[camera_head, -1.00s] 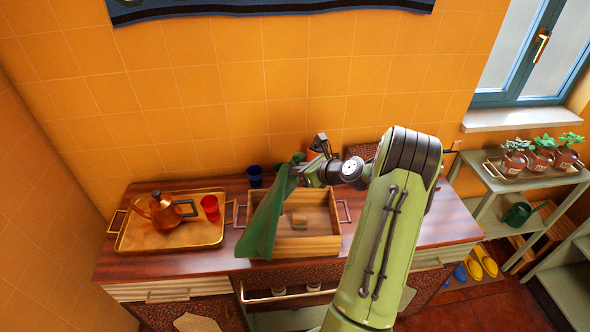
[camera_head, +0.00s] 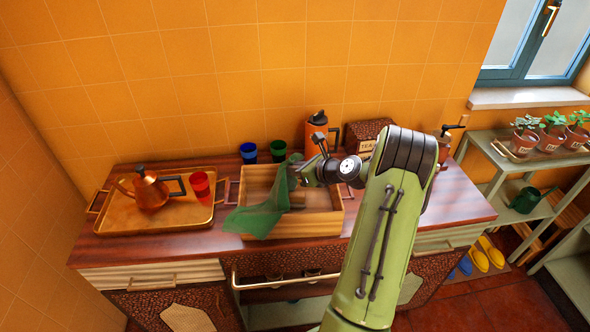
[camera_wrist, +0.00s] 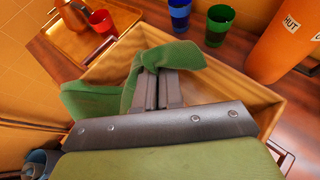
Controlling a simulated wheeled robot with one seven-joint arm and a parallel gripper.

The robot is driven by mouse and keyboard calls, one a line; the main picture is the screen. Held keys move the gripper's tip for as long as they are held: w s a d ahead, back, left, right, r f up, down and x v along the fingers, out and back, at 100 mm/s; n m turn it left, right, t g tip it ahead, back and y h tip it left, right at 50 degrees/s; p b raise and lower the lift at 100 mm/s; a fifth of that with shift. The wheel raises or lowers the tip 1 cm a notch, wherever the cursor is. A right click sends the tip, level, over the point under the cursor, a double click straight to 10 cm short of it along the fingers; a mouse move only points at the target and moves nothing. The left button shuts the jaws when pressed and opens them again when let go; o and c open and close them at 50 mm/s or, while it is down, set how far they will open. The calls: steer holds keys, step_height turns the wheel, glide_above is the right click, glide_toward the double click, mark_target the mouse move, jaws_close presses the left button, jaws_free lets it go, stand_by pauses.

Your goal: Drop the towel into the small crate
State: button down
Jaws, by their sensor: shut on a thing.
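The green towel (camera_head: 262,214) hangs from my gripper (camera_head: 296,172) over the left part of the small wooden crate (camera_head: 318,226). Its lower end drapes across the crate's left and front rim. In the wrist view, my gripper (camera_wrist: 158,88) is shut on a bunched part of the towel (camera_wrist: 172,56), and another fold of the towel lies to the left. The crate's rim (camera_wrist: 103,66) shows around it in the wrist view. The towel and gripper hide much of the crate's inside.
A brass tray (camera_head: 118,217) with a copper kettle (camera_head: 150,190) and a red cup (camera_head: 200,185) stands left of the crate. Behind it are a blue cup (camera_head: 248,152), a green cup (camera_head: 278,150), an orange canister (camera_head: 318,130) and a tea box (camera_head: 367,136).

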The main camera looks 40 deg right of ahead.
steer(key=shift+f, duration=0.55)
jaws_free()
stand_by(0.5)
steer(key=shift+r, duration=0.1)
steer(key=s+r+g+p, duration=0.1)
steer(key=p, duration=0.3)
steer(key=s+r+g+p, duration=0.1)
steer(key=r+g+p, duration=0.1)
steer(key=p, duration=0.3)
steer(key=s+r+g+p, duration=0.1)
steer(key=r+p, duration=0.1)
steer(key=p, duration=0.3)
steer(key=shift+s+d+h, duration=0.1)
steer(key=shift+d+h, duration=0.05)
steer(key=shift+h, duration=0.15)
steer(key=shift+f, duration=0.2)
